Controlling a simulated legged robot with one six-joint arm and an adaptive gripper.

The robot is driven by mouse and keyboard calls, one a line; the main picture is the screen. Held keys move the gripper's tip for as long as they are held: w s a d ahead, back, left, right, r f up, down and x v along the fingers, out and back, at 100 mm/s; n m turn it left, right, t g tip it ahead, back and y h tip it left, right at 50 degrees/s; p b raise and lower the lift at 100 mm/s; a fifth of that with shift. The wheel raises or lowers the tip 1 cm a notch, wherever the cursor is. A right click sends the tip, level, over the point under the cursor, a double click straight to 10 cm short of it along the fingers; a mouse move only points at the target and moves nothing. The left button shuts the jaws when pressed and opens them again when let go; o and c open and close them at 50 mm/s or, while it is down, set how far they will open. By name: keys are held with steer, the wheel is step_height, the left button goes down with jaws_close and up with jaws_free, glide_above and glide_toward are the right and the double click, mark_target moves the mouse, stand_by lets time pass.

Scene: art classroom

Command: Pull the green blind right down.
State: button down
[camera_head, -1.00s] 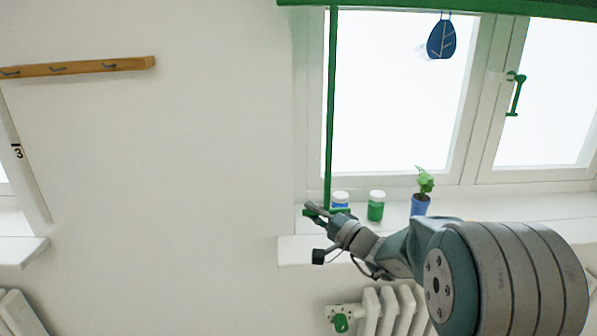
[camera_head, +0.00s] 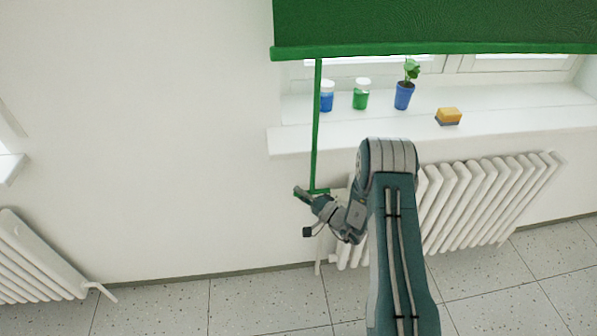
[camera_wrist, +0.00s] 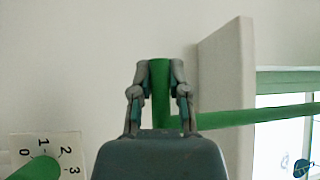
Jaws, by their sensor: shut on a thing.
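The green blind (camera_head: 430,25) hangs across the top of the head view, its bottom bar (camera_head: 430,48) just above the things on the windowsill. A thin green pull rod (camera_head: 316,125) runs down from the bar's left end, past the sill, to a short green crosspiece at its foot. My gripper (camera_head: 305,193) is shut on this green handle, below the sill and left of the radiator. In the wrist view the green handle (camera_wrist: 160,80) stands between the fingers of my gripper (camera_wrist: 160,85), with the rod (camera_wrist: 250,117) leading off to the right.
On the windowsill (camera_head: 275,140) stand a blue jar (camera_head: 326,97), a green jar (camera_head: 361,96), a potted plant (camera_head: 404,95) and a yellow sponge (camera_head: 449,115). A white radiator (camera_head: 480,195) is below, behind my arm. A numbered dial plate (camera_wrist: 45,155) shows in the wrist view.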

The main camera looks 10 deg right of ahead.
step_height(320, 180, down, 26)
steer(key=shift+d+r, duration=0.25)
steer(key=shift+d, duration=0.15)
steer(key=shift+s+f, duration=0.1)
steer(key=c, duration=0.6)
jaws_free()
steer(key=shift+f, duration=0.15)
steer(key=v, duration=1.1)
steer(key=shift+s+d, duration=0.3)
